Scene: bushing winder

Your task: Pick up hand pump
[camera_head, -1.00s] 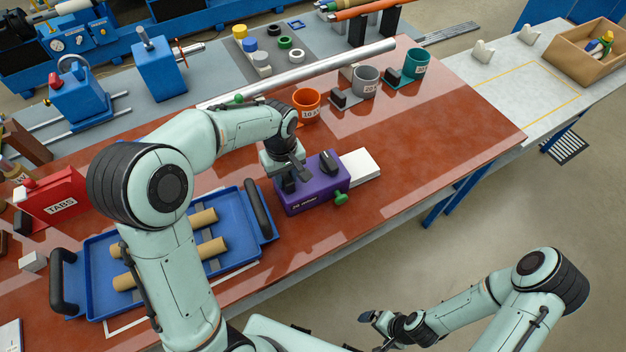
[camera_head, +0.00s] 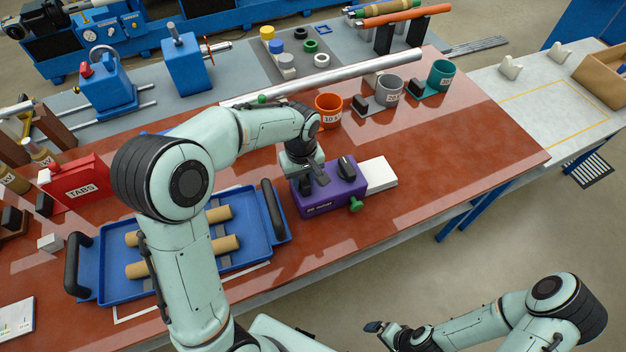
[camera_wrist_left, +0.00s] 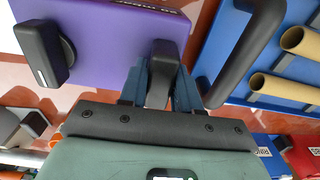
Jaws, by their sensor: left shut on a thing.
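A purple box with two black grips and a green knob, which I take for the hand pump (camera_head: 332,199), rests upright on the red-brown bench. My left gripper (camera_head: 306,181) comes down on its left end. In the left wrist view the blue fingers of the left gripper (camera_wrist_left: 160,92) are shut around one black grip of the purple hand pump (camera_wrist_left: 112,42); its other black grip shows apart at the left. The lower part of the held grip is hidden. My right gripper (camera_head: 374,327) hangs off the bench at the bottom; its jaws are too small to read.
A blue tray (camera_head: 112,289) with cardboard tubes stands close left of the pump. A white block (camera_head: 378,174) sits against its right side. An orange cup (camera_head: 329,111) and a long metal bar (camera_head: 325,76) lie behind. The bench is clear to the right.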

